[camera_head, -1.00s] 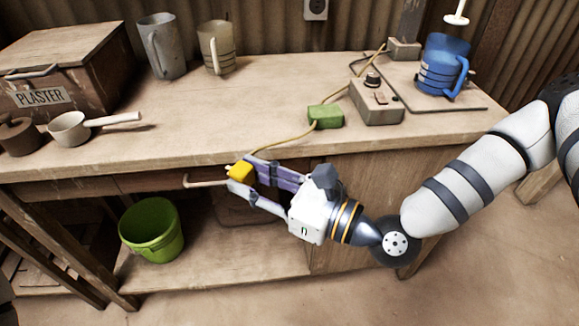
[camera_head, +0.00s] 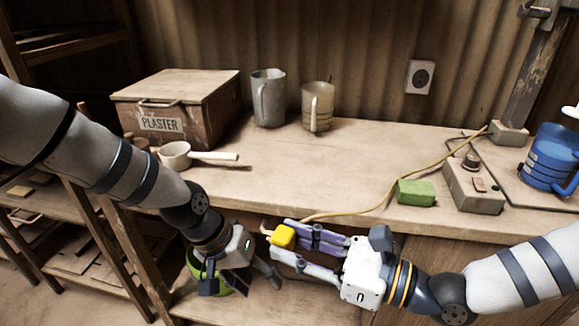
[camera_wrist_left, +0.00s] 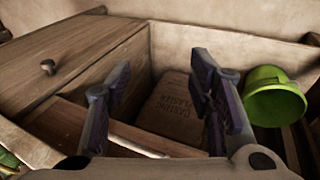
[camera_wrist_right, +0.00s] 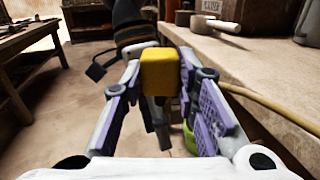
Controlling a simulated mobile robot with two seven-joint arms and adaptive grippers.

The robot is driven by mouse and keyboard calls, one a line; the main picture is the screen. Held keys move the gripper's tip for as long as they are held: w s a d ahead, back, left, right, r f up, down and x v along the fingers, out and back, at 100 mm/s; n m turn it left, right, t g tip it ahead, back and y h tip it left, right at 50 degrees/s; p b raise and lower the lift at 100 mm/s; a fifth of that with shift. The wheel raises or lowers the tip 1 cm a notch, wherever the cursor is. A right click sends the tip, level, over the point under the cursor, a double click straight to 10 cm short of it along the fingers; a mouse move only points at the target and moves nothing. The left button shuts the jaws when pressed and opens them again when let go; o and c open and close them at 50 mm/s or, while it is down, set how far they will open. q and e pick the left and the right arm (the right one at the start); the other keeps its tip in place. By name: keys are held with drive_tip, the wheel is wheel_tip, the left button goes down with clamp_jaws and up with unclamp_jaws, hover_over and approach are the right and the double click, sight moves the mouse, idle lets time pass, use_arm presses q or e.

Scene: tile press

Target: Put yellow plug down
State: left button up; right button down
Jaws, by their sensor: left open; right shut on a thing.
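The yellow plug (camera_head: 283,236) is a small block with a tan cord (camera_head: 345,214) on it. My right gripper (camera_head: 278,248) is shut on it and holds it in front of the bench's front edge, with nothing under it that I can see. In the right wrist view the yellow plug (camera_wrist_right: 160,70) sits between the fingertips. My left gripper (camera_head: 241,280) is open and empty, low in front of the bench and left of the plug. In the left wrist view its fingers (camera_wrist_left: 165,90) stand apart with nothing between them.
The bench top (camera_head: 330,170) has clear room in its middle. A green block (camera_head: 416,192) and a grey switch box (camera_head: 473,187) stand to the right, a saucepan (camera_head: 175,155) to the left. A green bucket (camera_wrist_left: 274,96) and a plaster bag (camera_wrist_left: 172,108) are below.

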use_arm(q)
drive_tip(key=w+d+r, duration=0.1)
drive_tip(key=w+r, duration=0.3)
drive_tip(key=r, duration=0.3)
use_arm(e)
drive_tip(key=shift+s+a, duration=0.25)
drive_tip(key=shift+s+d, duration=0.1)
use_arm(q)
wheel_tip(320, 180, up, 20)
drive_tip(key=f+m+y, duration=0.1)
drive_tip(key=m+y, duration=0.2)
drive_tip(key=y, duration=0.2)
hover_over(288, 232)
drive_tip(key=shift+g, duration=0.3)
wheel_tip(288, 232, down, 11)
drive_tip(key=shift+f, duration=0.15)
